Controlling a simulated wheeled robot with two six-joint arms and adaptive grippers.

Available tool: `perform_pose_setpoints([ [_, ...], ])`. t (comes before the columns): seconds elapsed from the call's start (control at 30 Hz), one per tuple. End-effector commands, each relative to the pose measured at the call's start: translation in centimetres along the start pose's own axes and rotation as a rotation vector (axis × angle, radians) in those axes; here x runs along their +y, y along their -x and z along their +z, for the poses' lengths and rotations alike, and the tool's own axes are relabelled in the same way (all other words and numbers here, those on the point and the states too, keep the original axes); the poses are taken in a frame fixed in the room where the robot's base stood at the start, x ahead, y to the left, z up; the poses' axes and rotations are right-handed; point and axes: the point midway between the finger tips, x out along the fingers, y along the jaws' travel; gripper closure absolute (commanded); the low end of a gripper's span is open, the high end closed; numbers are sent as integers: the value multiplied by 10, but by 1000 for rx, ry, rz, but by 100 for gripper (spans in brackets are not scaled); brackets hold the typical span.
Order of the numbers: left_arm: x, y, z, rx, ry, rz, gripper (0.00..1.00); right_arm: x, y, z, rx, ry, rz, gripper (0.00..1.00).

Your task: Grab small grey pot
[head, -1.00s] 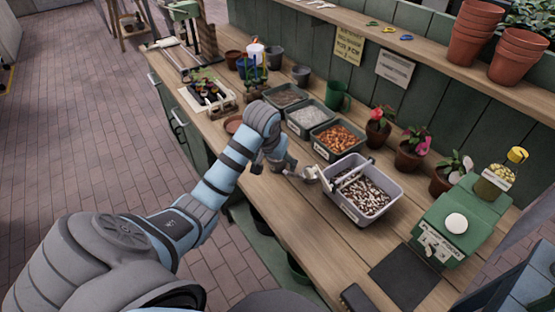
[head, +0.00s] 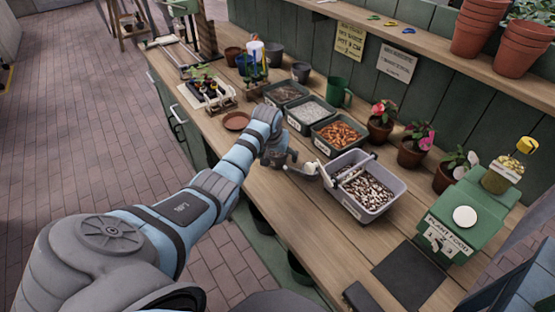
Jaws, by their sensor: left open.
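A small grey pot (head: 300,72) stands upright on the wooden bench, right of the blue pots. A slightly larger dark grey pot (head: 274,55) stands just behind it to the left. My left gripper (head: 303,168) is open over the bench, beside the left edge of a grey bin of striped seeds (head: 349,212). It is well in front of both grey pots and apart from them. A small pale thing by its fingertips is too small to make out. My right gripper is not in view.
Three dark trays of loose material, one a tray of orange-brown chips (head: 311,134), lie between my left gripper and the grey pots. A brown saucer (head: 236,121) lies left. Potted flowers and a green plant food dispenser (head: 455,222) stand right.

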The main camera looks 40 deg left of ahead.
Motion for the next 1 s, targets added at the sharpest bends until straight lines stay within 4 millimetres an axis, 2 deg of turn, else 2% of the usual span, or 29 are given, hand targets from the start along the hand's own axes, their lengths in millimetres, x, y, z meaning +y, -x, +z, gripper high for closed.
perform_pose_setpoints([
  [0.1,0,2,-1,1,0,0,17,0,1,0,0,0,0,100],
  [0.43,0,2,-1,1,0,0,69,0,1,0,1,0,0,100],
  [0.77,0,8,-4,3,0,0,70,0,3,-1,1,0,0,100],
  [0.87,0,20,-9,4,0,-1,70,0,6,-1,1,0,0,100],
  [1.0,0,54,-24,8,-1,0,70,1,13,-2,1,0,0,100],
])
